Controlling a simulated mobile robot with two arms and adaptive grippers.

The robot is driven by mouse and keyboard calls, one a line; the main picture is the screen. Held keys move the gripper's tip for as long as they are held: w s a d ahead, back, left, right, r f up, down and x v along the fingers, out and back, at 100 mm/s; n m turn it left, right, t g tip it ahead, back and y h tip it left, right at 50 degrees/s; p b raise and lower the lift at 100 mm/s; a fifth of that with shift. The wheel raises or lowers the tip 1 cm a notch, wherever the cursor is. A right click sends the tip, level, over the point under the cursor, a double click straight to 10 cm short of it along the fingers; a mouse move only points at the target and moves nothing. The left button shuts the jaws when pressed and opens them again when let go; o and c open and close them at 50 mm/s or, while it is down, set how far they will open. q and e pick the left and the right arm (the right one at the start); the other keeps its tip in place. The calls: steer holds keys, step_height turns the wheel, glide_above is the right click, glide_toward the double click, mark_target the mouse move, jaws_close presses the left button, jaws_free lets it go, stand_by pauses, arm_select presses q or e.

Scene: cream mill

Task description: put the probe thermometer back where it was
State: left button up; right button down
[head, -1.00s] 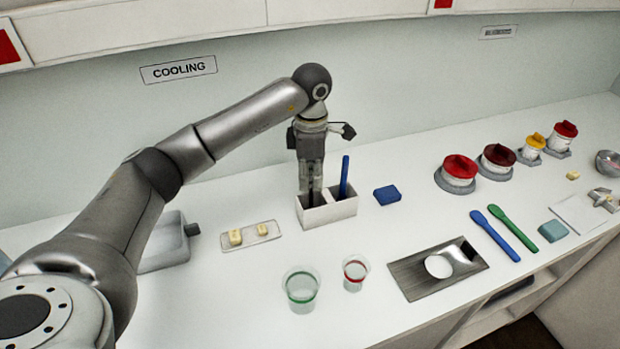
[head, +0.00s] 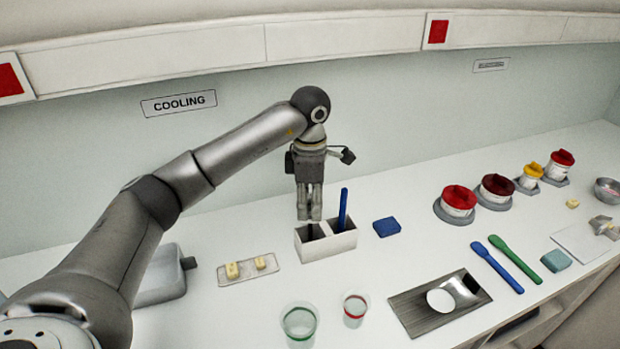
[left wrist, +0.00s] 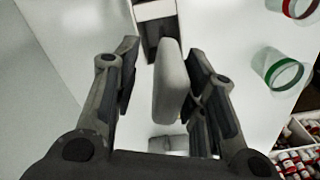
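My left gripper (head: 310,217) points down over the left compartment of the white two-part holder (head: 332,247). In the left wrist view my left gripper (left wrist: 164,65) has its fingers spread apart. A light grey slab (left wrist: 168,85), apparently the body of the probe thermometer, shows between them. A gap shows on its left side; its right side looks close to or touching the other finger. Its lower end is hidden, so I cannot tell how deep it sits in the holder (left wrist: 153,9). My right gripper is not in view.
A blue-handled tool (head: 343,207) stands in the holder's right compartment. A small tray (head: 248,270) with yellow pieces lies left, and a blue block (head: 387,227) right. Two clear cups, green-rimmed (head: 299,325) and red-rimmed (head: 355,309), stand in front. Lidded jars (head: 457,203) stand at the right.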

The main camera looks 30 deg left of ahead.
arm_select(q)
step_height(320, 180, up, 10)
steer(key=shift+r+b, duration=0.1)
steer(key=shift+b, duration=0.35)
stand_by(0.6)
